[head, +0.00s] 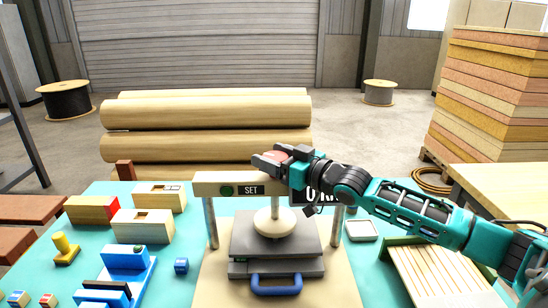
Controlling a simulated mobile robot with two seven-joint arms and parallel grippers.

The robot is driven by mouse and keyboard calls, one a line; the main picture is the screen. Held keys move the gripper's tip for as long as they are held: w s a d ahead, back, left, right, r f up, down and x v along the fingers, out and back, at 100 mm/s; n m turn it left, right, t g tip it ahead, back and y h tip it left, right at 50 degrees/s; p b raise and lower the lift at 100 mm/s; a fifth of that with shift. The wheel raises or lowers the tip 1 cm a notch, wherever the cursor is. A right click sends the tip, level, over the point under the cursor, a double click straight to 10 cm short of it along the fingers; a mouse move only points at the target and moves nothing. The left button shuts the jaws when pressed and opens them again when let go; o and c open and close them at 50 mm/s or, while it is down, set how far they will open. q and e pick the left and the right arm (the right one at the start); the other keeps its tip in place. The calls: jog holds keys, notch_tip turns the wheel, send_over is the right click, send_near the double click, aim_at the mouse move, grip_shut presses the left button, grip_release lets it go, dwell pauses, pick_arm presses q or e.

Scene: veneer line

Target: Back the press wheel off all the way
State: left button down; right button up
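The press stands in the middle of the teal table, with a pale wooden crossbeam (212,184) on metal posts. The beam has a green dot and a SET label; a second dark label is partly covered by my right arm. The press wheel (276,156), reddish, sits on top of the beam and is mostly hidden by my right gripper (272,160). The gripper's dark fingers lie on both sides of the wheel and appear closed on it. Below the beam a round wooden pad (273,223) rests on or just above grey plates (248,245); contact is unclear. My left gripper is out of view.
A blue handle (276,285) sticks out at the press front. Wooden blocks (142,226), a yellow knob piece (65,248) and a blue device (126,257) stand to the left. A slatted tray (436,272) lies right, under my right arm. Logs (205,146) lie behind.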

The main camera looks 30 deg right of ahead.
jog(key=shift+o, duration=1.4)
jog(key=shift+s+f, duration=0.1)
jog(key=shift+s, duration=0.05)
jog(key=v, duration=1.2)
jog(key=shift+s, duration=0.25)
jog(key=shift+d, duration=0.15)
